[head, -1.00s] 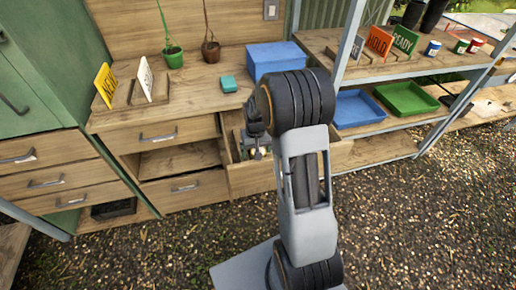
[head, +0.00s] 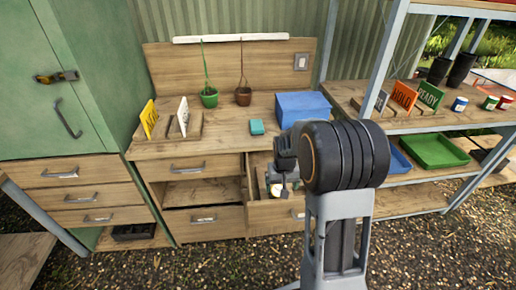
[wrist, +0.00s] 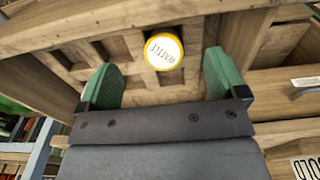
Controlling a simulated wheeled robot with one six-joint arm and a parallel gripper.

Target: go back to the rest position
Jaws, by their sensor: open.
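My gripper (wrist: 163,84) is open, with its two green fingers apart and nothing between them. In the wrist view a round lid (wrist: 164,50) with a yellow rim and the word "WATTLE" lies beyond the fingertips, in a compartment of a wooden drawer (wrist: 130,90). In the head view my arm reaches over the open drawer (head: 270,216) of the wooden bench, and my arm hides much of the gripper and the drawer's inside.
A metal-framed shelf on the right holds a green tray (head: 434,152). A green cabinet (head: 60,90) stands on the left.

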